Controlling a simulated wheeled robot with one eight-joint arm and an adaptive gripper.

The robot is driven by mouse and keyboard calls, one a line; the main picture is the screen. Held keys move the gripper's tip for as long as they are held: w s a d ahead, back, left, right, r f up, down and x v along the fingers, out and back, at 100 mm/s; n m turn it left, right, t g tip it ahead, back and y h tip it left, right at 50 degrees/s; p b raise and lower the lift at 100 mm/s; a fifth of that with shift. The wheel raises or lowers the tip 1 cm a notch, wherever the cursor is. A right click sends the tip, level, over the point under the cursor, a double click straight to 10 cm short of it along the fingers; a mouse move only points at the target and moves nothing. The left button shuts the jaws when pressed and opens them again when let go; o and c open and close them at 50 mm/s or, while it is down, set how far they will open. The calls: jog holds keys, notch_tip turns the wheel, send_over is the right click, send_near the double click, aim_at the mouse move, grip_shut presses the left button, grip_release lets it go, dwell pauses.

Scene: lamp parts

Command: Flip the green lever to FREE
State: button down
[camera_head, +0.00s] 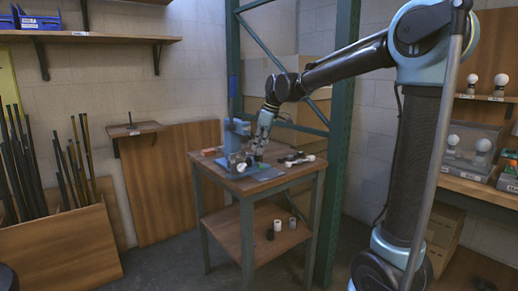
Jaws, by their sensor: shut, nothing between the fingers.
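My gripper (260,147) is shut and points down at the small workbench (283,181), close to the right side of a blue upright fixture (234,135). The fixture stands on the left part of the bench top, with pale round parts low on it. My gripper is beside the fixture's lower part; I cannot tell whether they touch. I cannot make out the green lever or its FREE marking at this size; the fixture and my fingers may hide it.
Dark and white lamp parts (298,159) lie on the bench's right side. Small cylinders (278,226) stand on its lower shelf. A green metal post (340,140) rises just behind the bench. Shelves with bulbs (472,84) are at right; dark rods (70,160) lean at left.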

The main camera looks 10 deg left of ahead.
jog(key=x, duration=0.7)
jog(key=shift+f, duration=0.2)
